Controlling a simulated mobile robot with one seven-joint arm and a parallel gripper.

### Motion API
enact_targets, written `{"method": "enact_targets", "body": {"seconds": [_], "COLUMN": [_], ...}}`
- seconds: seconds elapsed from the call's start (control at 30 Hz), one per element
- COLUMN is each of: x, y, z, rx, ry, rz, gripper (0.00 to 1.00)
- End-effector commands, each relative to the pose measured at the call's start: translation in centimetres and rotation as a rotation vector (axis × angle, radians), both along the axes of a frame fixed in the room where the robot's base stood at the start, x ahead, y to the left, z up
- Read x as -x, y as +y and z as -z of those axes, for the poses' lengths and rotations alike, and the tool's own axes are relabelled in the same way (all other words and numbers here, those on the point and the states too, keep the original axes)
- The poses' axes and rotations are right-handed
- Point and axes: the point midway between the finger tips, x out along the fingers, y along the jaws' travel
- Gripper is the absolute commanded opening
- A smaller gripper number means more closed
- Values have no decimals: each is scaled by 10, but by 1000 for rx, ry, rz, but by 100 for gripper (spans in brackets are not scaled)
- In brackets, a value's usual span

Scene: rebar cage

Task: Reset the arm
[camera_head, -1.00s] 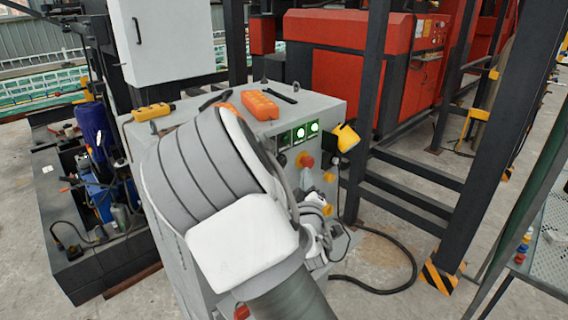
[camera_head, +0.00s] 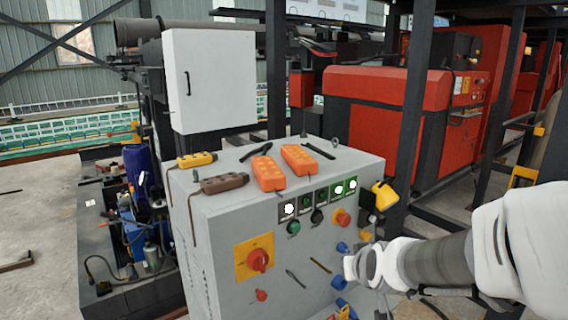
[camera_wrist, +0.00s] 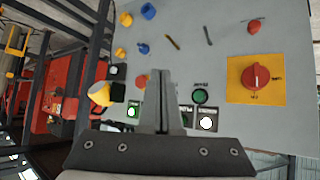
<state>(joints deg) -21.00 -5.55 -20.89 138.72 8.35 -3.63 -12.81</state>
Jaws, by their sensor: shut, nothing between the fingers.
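My gripper (camera_wrist: 161,74) is shut and empty in the wrist view, with its two fingers together over the front panel of a grey control cabinet (camera_wrist: 215,60). In the head view my arm reaches in from the right edge, and its far end is in front of the right side of the cabinet (camera_head: 225,290). I cannot make out the fingertips there. The panel shows a red knob on a yellow plate (camera_head: 258,259), which also shows in the wrist view (camera_wrist: 256,77). Whether the fingers touch the panel cannot be told.
Orange remotes (camera_head: 268,173) and a yellow remote (camera_head: 196,160) lie on the cabinet top. A yellow handle (camera_head: 384,195) juts from its right side. A white box (camera_head: 212,80) stands behind, red machinery (camera_head: 370,115) and dark posts (camera_head: 408,120) to the right. Open floor shows far left.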

Motion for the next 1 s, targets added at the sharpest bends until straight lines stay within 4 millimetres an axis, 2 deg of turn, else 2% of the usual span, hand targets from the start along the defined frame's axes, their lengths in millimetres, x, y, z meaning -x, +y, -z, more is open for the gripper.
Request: {"method": "enact_targets", "body": {"seconds": [0.03, 0.17, 0.3, 0.5, 0.6, 0.77, 1.0], "x": [14, 55, 104, 172, 197, 216, 218], "y": [1, 6, 8, 5, 3, 1, 1], "z": [-10, -27, -42, -53, -54, -54, -54], "rx": [-29, -76, -90, -59, -41, -23, -21], "ry": [20, 102, 188, 301, 343, 378, 384], "rz": [-3, -20, -23, 6, 30, 51, 53], "gripper": [0, 0, 0, 0, 0, 0, 0]}}
